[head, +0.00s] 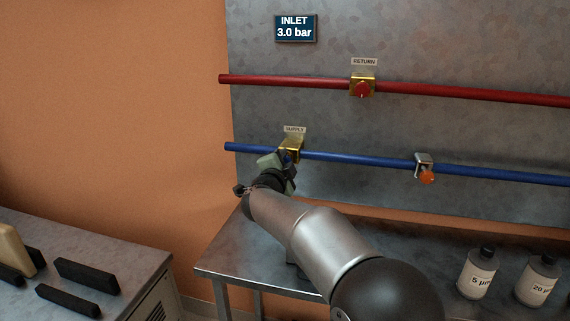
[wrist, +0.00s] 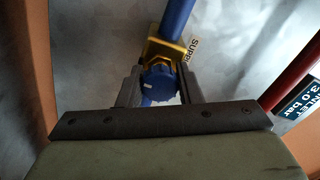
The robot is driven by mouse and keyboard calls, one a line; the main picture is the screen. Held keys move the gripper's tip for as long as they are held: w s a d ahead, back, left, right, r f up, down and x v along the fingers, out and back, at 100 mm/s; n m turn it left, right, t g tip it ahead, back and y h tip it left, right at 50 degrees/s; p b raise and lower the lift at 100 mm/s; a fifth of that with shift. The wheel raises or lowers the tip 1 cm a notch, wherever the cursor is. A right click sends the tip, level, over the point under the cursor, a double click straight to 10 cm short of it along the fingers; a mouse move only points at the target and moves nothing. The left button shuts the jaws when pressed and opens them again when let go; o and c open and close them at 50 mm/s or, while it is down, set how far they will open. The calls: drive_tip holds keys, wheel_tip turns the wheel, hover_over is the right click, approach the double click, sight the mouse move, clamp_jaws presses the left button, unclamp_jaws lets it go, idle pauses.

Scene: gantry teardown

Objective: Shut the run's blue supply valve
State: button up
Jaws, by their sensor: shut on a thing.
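The supply valve has a brass body (head: 293,144) on the blue pipe (head: 350,157), under a SUPPLY label (head: 294,129). In the wrist view its blue knob (wrist: 159,82) sits between my two fingers, in front of the brass body (wrist: 172,47). My gripper (head: 285,158) is shut on the blue knob. It also shows in the wrist view (wrist: 160,88). In the head view my gripper hides the knob and part of the valve body. How far the knob is turned cannot be told.
A red pipe (head: 450,93) with a red-knobbed RETURN valve (head: 362,88) runs above. An orange-knobbed fitting (head: 427,177) sits right on the blue pipe. The INLET display (head: 295,28) reads 3.0 bar. Bottles (head: 477,274) stand on the metal bench (head: 230,258); black blocks (head: 86,273) lie at left.

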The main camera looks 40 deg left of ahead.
drive_tip(key=o, duration=1)
drive_tip(key=shift+s, duration=0.1)
drive_tip(key=b+v, duration=0.1)
drive_tip(key=v, duration=1.6)
drive_tip(key=shift+s+d+b, duration=0.1)
drive_tip(key=shift+b, duration=0.2)
